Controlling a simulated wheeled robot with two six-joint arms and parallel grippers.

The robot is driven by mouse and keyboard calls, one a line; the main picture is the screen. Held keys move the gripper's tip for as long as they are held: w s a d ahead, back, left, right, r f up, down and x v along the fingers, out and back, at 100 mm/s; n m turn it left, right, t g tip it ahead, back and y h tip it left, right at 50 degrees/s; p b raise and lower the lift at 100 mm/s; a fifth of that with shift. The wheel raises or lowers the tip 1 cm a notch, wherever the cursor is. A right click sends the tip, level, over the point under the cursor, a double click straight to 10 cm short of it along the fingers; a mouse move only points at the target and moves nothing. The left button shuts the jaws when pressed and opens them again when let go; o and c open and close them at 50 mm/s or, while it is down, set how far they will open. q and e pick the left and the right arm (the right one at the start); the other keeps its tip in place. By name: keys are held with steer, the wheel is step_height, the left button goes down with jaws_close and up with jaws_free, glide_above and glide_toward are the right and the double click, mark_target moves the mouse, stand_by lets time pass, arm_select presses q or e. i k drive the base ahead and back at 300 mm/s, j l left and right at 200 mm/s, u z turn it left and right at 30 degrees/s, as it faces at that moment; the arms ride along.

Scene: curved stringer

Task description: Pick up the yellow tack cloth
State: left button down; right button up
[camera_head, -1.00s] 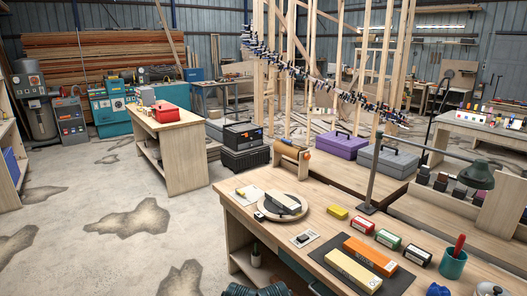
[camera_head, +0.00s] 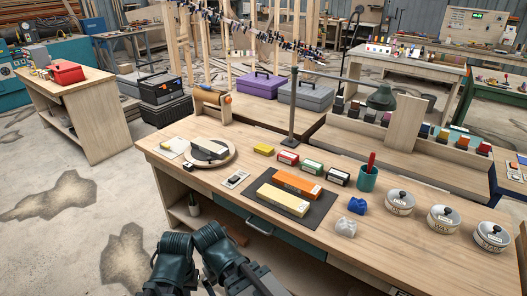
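A crumpled blue cloth-like lump (camera_head: 357,205) and a crumpled white one (camera_head: 345,228) lie on the wooden workbench (camera_head: 395,245), right of the dark mat. Dark links of my arms show at the bottom left, in front of the bench. Neither gripper's fingertips can be seen.
A dark mat (camera_head: 317,211) holds an orange block (camera_head: 297,184) and a cream block (camera_head: 283,199). A teal cup (camera_head: 367,180) and three round tins, one of them here (camera_head: 400,202), stand to the right. A lamp (camera_head: 381,98) stands behind. Bare bench top lies front right.

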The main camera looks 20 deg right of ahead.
mark_target(262, 149)
steer(key=i+j+z, duration=0.25)
steer(key=i+j, duration=0.2)
steer(key=i, duration=0.2)
steer(key=i+j+z, duration=0.25)
steer(key=i+j, duration=0.35)
